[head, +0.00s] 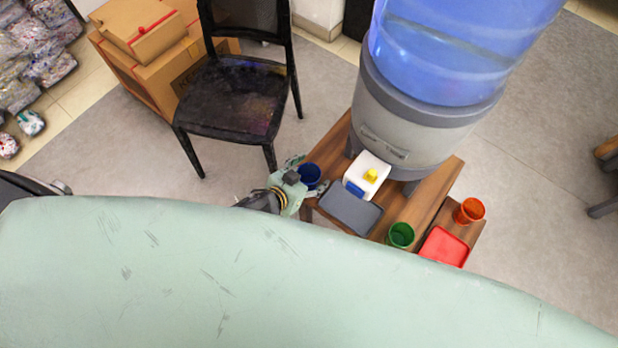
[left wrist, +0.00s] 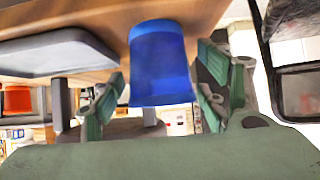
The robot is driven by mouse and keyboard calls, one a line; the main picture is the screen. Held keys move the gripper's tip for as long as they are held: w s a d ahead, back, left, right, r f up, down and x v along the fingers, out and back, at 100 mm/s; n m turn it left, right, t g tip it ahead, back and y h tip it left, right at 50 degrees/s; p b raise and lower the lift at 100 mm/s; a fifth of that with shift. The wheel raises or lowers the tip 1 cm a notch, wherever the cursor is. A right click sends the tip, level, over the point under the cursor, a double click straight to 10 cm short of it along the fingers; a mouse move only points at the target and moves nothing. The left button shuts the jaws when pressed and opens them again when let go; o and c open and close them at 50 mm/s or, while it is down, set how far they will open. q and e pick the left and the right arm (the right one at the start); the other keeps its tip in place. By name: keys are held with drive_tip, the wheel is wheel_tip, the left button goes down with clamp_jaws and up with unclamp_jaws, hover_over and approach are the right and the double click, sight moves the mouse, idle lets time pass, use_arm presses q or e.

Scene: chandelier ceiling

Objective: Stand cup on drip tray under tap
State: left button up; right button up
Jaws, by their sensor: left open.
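A blue cup (head: 309,175) stands at the left edge of the wooden table, left of the grey drip tray (head: 350,212). The tap, a white block (head: 366,174) with yellow and blue parts, sits below the water dispenser (head: 415,120) at the tray's far side. My left gripper (head: 305,180) is open at the blue cup, with fingers on either side. In the left wrist view, which appears upside down, the blue cup (left wrist: 160,65) is between the spread green fingers (left wrist: 158,95). Whether they touch it I cannot tell. My right gripper is not in view.
A green cup (head: 401,235) stands right of the drip tray. An orange cup (head: 469,210) and a red tray (head: 444,247) are farther right on a small side surface. A black chair (head: 235,95) stands behind left. Bare wood (head: 432,193) shows right of the tap.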

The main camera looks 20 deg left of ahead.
use_arm(q)
drive_tip(key=shift+s, duration=0.1)
drive_tip(key=c, duration=1.4)
